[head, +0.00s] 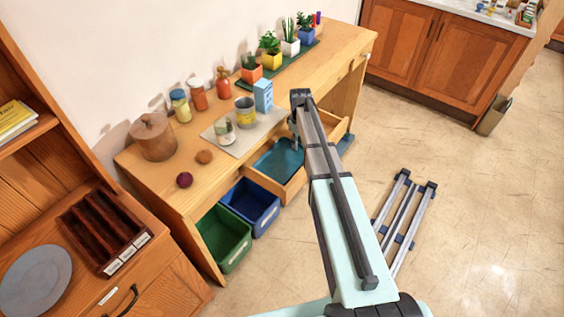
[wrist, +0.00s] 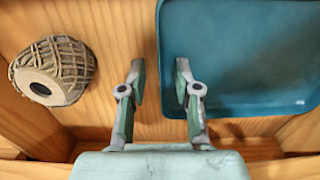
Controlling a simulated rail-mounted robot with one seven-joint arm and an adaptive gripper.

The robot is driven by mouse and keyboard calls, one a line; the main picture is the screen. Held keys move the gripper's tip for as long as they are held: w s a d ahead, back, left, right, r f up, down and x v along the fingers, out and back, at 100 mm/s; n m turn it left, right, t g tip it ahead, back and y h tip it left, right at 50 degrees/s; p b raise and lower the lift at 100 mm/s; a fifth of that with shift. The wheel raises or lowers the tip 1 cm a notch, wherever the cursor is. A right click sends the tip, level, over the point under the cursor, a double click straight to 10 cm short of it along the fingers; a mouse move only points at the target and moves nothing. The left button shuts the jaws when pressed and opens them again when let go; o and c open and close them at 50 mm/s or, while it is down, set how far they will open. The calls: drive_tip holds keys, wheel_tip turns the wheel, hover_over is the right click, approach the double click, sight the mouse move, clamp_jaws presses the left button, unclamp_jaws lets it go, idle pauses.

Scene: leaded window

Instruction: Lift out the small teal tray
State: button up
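The small teal tray (head: 277,162) lies in an open wooden drawer (head: 262,181) under the desk top. In the wrist view the tray (wrist: 240,55) fills the upper right, with its left rim between my fingers in the picture. My gripper (wrist: 158,78) is open, its left finger over bare drawer floor and its right finger over the tray's inside. I see no contact with the rim, and the height gap is hard to judge. In the head view my arm hides the right part of the drawer.
A small laced drum (wrist: 55,70) lies in the drawer left of the tray. Green (head: 222,238) and blue (head: 251,205) bins stand below. Jars, a mug (head: 245,110) and a blue carton (head: 263,95) stand on the desk above. Rails (head: 405,222) lie on the floor at right.

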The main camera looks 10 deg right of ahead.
clamp_jaws()
